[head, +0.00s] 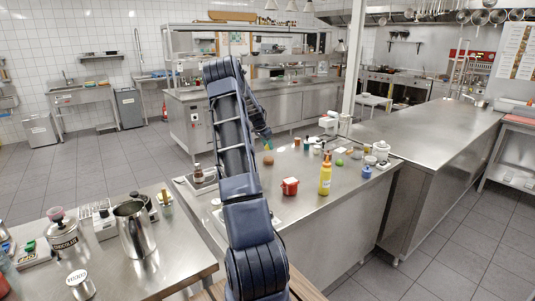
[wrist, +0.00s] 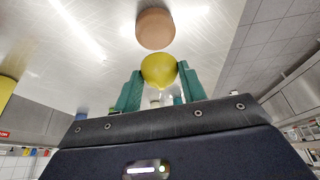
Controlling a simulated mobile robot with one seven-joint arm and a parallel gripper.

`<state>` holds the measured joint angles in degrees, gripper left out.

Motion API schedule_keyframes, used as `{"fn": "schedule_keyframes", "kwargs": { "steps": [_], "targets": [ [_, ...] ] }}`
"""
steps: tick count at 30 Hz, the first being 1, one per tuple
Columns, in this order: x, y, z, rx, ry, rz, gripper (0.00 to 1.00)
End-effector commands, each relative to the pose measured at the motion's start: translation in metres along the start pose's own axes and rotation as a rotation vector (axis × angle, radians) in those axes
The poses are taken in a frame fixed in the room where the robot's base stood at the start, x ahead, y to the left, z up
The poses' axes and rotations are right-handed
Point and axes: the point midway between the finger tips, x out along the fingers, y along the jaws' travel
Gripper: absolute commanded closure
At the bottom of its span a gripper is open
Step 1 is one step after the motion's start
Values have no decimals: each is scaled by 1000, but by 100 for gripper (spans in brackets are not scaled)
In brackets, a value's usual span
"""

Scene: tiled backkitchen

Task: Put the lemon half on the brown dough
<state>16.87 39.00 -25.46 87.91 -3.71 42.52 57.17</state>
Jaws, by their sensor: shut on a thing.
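My gripper (wrist: 160,80) has its two green fingers on either side of the yellow lemon half (wrist: 158,68) and is shut on it. The brown dough (wrist: 155,29) is a smooth round lump on the steel counter, just beyond the lemon half in the wrist view. In the head view the dough (head: 268,160) lies on the counter to the right of my arm. My gripper (head: 266,137) is small there, just above the dough in the picture. The lemon half appears raised; its exact height over the dough is hard to tell.
The steel counter (head: 310,205) also bears a red container (head: 290,187), a yellow bottle (head: 325,175), a green round thing (head: 339,162) and several jars at its right. A tray with a brown bottle (head: 197,174) stands left of my arm. Bare counter surrounds the dough.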

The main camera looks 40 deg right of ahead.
Motion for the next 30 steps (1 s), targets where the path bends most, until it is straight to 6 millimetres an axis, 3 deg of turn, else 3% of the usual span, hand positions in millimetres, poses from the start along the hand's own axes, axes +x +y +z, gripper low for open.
{"fn": "schedule_keyframes", "kwargs": {
  "steps": [8, 15, 27, 28, 30],
  "targets": [
    [16, 0, 7, 0, 0, 1, 82],
    [44, 1, 18, 0, 0, 2, 82],
    [48, 0, 20, 0, 0, 1, 82],
    [48, 0, 20, 1, 0, 0, 55],
    [48, 0, 20, 1, 0, 0, 42]
  ]
}}
